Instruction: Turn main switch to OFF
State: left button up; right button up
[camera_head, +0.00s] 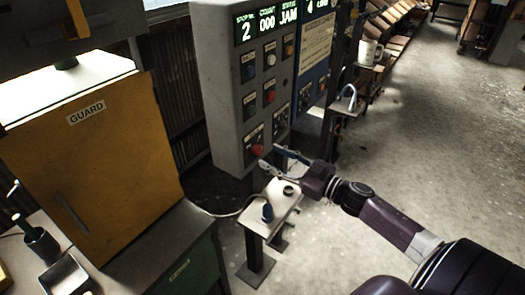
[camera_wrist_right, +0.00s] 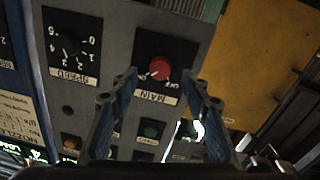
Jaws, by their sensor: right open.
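The main switch is a red rotary knob (camera_head: 257,150) low on the front of the grey control panel (camera_head: 222,95). In the right wrist view the red knob (camera_wrist_right: 160,68) shows on a black plate above an upside-down "MAIN" label (camera_wrist_right: 151,96). ON and OFF marks sit beside it, but I cannot clearly tell which one it points to. My right gripper (camera_head: 270,158) is open just in front of the knob. In the wrist view the knob appears between its two fingertips, with no clear contact. My left gripper is not in view.
A speed dial (camera_wrist_right: 71,43) sits beside the main switch, and several buttons are elsewhere on the panel. A small stand (camera_head: 284,205) with a blue-handled item is below my right gripper. A yellow guard door (camera_head: 110,150) is at left. Open floor lies at right.

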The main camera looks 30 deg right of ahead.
aim_at(260, 151)
jog(key=shift+p+x, duration=0.35)
jog(key=shift+x, duration=1.75)
jog(key=c, duration=1.2)
